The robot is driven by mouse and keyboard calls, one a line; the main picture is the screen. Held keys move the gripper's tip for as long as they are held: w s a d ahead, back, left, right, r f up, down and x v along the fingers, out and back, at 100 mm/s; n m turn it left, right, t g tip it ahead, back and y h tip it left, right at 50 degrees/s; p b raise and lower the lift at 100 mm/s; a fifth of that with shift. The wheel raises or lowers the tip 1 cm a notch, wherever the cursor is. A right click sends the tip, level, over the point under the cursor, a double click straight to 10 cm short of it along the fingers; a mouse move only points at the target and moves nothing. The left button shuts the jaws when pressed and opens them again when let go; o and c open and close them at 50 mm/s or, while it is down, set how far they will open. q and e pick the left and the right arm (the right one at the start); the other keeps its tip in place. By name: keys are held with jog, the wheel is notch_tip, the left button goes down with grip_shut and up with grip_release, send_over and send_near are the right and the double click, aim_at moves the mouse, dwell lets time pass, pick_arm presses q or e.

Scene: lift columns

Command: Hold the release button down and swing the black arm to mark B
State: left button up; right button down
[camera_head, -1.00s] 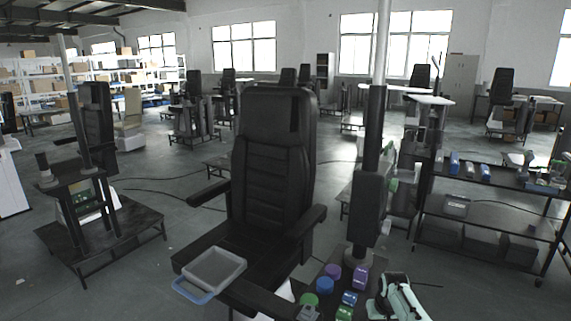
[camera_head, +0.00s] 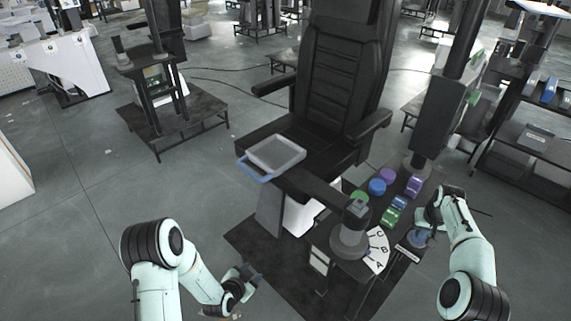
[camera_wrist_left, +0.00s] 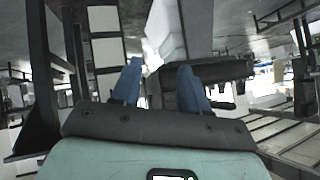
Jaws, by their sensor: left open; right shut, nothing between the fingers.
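The black arm (camera_head: 318,190) runs from the top of a grey post (camera_head: 349,240) up and left across the chair front, with a clear tray (camera_head: 277,152) at its far end. A white dial plate (camera_head: 378,252) lettered C, B and A lies right of the post. A small white label (camera_head: 407,253) sits to its right; the release button is not distinct, perhaps hidden by my right gripper. My right gripper (camera_head: 419,239) is shut and empty, low beside that label; contact cannot be told. My left gripper (camera_head: 250,274) is open and empty, left of the post and apart from it; its blue fingers show in the left wrist view (camera_wrist_left: 160,82).
Several purple, blue and green pieces (camera_head: 387,175) stand on the small table behind the post. A black chair (camera_head: 340,90) with armrests stands behind the black arm. A shelf (camera_head: 520,130) is at the right.

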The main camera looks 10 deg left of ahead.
pick_arm(q)
jog(key=w+a+r+m+t+h, duration=0.1)
jog(key=w+a+r+m+t, duration=0.2)
jog(key=r, duration=0.5)
jog(key=w+a+r+m+t, duration=0.1)
jog(key=w+r+m+t, duration=0.25)
jog(key=r+m, duration=0.4)
jog(key=w+a+r+m+t+h, duration=0.1)
jog(key=w+a+r+m+t, duration=0.2)
jog(key=r, duration=0.6)
jog(key=x, duration=1.2)
jog(key=shift+d+n+y, duration=0.25)
jog(key=shift+n+y, duration=0.05)
jog(key=shift+n, duration=0.15)
